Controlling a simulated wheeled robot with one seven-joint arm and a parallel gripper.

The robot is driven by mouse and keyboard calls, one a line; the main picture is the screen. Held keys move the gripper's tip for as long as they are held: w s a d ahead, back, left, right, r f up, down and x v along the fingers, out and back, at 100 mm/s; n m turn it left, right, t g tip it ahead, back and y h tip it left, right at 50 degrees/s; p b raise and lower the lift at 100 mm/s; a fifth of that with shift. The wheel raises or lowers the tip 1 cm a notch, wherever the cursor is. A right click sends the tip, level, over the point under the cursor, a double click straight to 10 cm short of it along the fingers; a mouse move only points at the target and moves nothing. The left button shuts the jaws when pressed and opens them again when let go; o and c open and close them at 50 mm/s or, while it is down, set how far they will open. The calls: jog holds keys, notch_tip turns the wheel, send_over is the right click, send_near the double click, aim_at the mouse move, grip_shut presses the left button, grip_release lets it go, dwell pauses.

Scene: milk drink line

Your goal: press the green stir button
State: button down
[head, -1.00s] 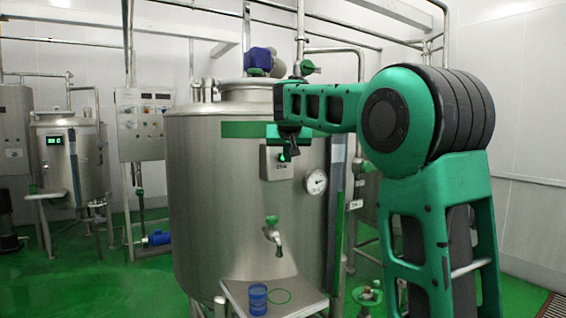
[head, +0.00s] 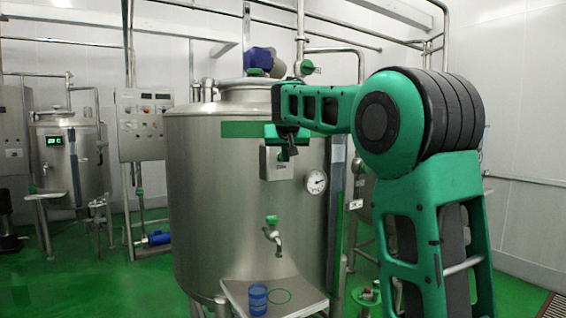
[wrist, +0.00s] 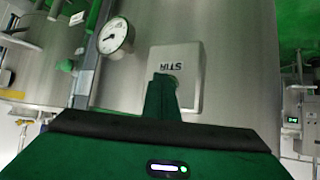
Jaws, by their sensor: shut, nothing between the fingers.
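The light grey stir box (head: 269,168) is fixed to the front of the big steel tank (head: 215,210). In the wrist view the box (wrist: 189,92) carries an upside-down STIR label (wrist: 170,57). A bit of the green button (wrist: 178,67) seems to show beside my fingertips; the rest is hidden behind them. My gripper (head: 287,154) is shut and empty, right in front of the box, and hides the button in the head view. Its fingers (wrist: 162,78) also overlap the box in the wrist view. I cannot tell whether they touch the button.
A round gauge (head: 316,182) sits on the tank to the right of the box. Below are a tap with a green handle (head: 272,220) and a shelf (head: 300,307) holding a blue cup (head: 258,298). A control panel (head: 143,125) stands left of the tank.

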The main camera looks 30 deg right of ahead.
jog(key=shift+s, duration=0.85)
jog(key=shift+s+d, duration=0.15)
jog(key=shift+s, duration=2.35)
